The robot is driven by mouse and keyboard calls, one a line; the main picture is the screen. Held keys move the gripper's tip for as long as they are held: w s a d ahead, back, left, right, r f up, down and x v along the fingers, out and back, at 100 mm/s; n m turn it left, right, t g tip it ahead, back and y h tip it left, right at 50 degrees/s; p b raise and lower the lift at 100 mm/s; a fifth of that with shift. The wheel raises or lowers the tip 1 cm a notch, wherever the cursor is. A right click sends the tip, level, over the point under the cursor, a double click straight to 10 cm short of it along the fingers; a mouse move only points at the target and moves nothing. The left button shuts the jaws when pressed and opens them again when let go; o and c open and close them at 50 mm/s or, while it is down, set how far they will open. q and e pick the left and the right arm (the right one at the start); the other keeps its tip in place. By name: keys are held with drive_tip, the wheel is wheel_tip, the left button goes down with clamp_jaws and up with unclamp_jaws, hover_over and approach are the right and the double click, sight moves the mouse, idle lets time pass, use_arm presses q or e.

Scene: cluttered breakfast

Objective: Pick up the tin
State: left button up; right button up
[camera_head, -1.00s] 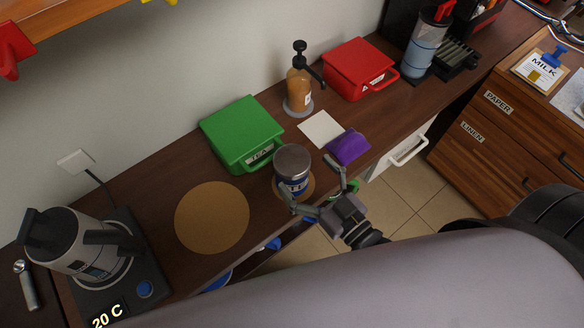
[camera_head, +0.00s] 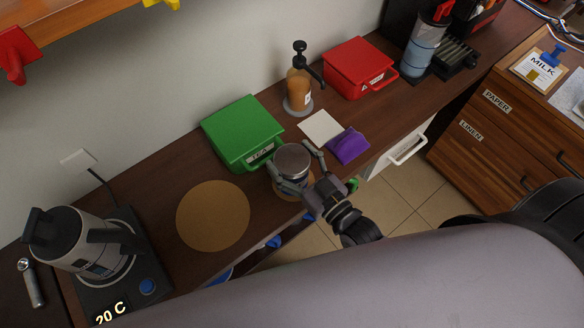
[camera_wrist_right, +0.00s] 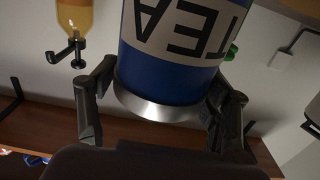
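The tin (camera_head: 292,160) is a short cylinder with a silver lid, standing upright on a small round cork mat (camera_head: 281,190) near the counter's front edge. In the right wrist view the tin (camera_wrist_right: 172,75) shows a blue body and a white label reading TEA, upside down in that picture. My right gripper (camera_head: 299,168) is open, with one finger on each side of the tin. In the right wrist view the gripper (camera_wrist_right: 160,95) has visible gaps beside the tin, and I cannot see firm contact. My left gripper is not in view.
A green TEA box (camera_head: 241,132) stands close behind the tin. A purple cloth-like item (camera_head: 347,146) and a white square (camera_head: 321,128) lie to the right. A large cork mat (camera_head: 213,215) lies empty to the left; a kettle (camera_head: 78,242) stands beyond it.

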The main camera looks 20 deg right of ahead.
drive_tip(key=c, duration=1.2)
drive_tip(key=shift+o, duration=0.2)
drive_tip(key=shift+r, duration=0.1)
wheel_tip(320, 180, up, 20)
drive_tip(key=p, duration=0.2)
drive_tip(key=shift+p, duration=0.4)
idle(0.6)
